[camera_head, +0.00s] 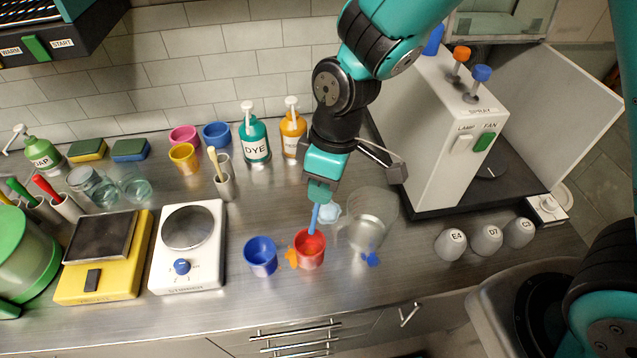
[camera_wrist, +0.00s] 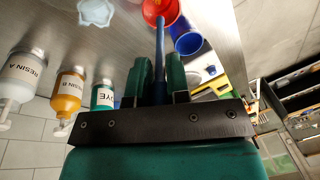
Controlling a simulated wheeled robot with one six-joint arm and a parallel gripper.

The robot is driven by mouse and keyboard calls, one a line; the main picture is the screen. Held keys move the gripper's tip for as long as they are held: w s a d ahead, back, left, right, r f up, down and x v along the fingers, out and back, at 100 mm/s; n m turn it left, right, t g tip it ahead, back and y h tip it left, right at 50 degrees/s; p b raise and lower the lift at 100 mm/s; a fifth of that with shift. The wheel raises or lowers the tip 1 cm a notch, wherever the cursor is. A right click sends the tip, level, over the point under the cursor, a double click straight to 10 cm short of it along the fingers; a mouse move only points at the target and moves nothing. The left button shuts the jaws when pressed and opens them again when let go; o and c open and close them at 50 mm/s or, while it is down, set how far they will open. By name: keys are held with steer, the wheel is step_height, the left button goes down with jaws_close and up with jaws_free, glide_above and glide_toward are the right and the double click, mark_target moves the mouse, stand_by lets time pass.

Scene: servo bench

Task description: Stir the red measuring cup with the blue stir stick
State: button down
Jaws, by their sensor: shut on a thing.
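The red measuring cup (camera_head: 309,252) stands upright on the steel bench, just right of the blue cup. It also shows at the top of the wrist view (camera_wrist: 170,8). The blue stir stick (camera_head: 314,219) points down from my gripper (camera_head: 319,192), and its lower end is inside the red cup. In the wrist view the stick (camera_wrist: 160,60) runs from between my two green fingers (camera_wrist: 160,85) to the cup's opening. My gripper is shut on the stick's upper part, above the cup. The stick's tip is hard to make out.
A blue cup (camera_head: 261,257) stands close left of the red cup. A clear pitcher (camera_head: 368,225) stands close right. Dye (camera_head: 254,140) and orange (camera_head: 292,135) bottles stand behind. A spray booth (camera_head: 440,130) is right.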

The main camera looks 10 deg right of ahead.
steer(key=shift+d+f+b, duration=0.1)
steer(key=shift+f+b, duration=0.4)
steer(key=shift+f, duration=0.45)
steer(key=shift+s+a+f+b, duration=0.1)
steer(key=shift+a+f+b, duration=0.1)
steer(key=shift+f+b, duration=0.65)
steer(key=shift+s+a+f+b, duration=0.15)
steer(key=shift+f+b, duration=0.4)
steer(key=shift+f, duration=0.45)
steer(key=shift+s+a+f+b, duration=0.1)
steer(key=shift+a+f+b, duration=0.1)
steer(key=shift+f+b, duration=0.65)
steer(key=shift+f, duration=0.1)
steer(key=shift+w, duration=0.1)
